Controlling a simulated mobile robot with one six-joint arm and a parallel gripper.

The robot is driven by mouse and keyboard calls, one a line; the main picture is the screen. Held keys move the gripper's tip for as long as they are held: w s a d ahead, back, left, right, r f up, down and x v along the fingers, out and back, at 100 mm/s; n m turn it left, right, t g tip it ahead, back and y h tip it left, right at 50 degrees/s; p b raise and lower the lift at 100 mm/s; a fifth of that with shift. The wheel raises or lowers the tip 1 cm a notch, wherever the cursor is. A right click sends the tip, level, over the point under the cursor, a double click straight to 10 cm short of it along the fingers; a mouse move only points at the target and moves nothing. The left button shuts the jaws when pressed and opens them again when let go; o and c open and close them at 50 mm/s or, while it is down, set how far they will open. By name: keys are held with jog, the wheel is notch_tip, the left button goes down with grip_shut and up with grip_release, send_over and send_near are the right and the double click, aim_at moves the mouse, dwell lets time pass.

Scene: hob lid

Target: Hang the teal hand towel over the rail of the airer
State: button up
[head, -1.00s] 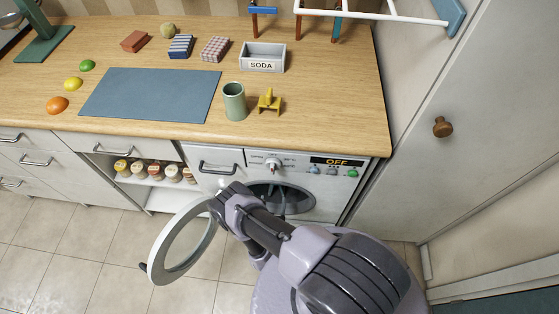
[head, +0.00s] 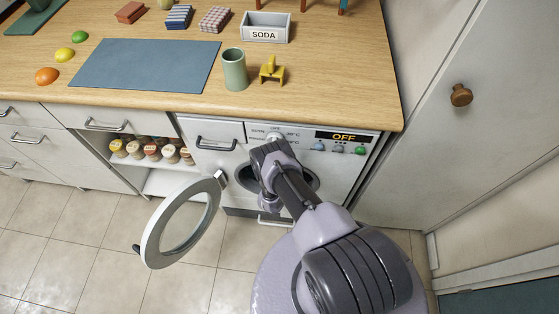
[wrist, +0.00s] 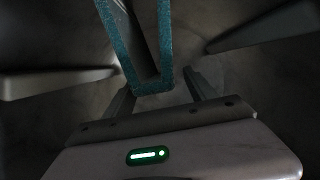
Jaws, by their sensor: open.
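The teal hand towel (wrist: 152,89) shows in the wrist view as a narrow folded band inside the dark drum. Its lower end lies between the two fingers of my gripper (wrist: 160,84), which are apart on either side of it. In the head view my arm reaches into the open front of the washing machine (head: 232,160); the fingers and towel are hidden there. The airer's rail is out of view now.
The round washer door (head: 150,241) stands swung open to the left. The worktop (head: 330,75) above holds a green cup (head: 234,72), a yellow stand (head: 271,72) and a SODA box (head: 266,33). A tall cupboard (head: 480,150) closes off the right.

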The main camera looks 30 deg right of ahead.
grip_shut()
dwell(0.3)
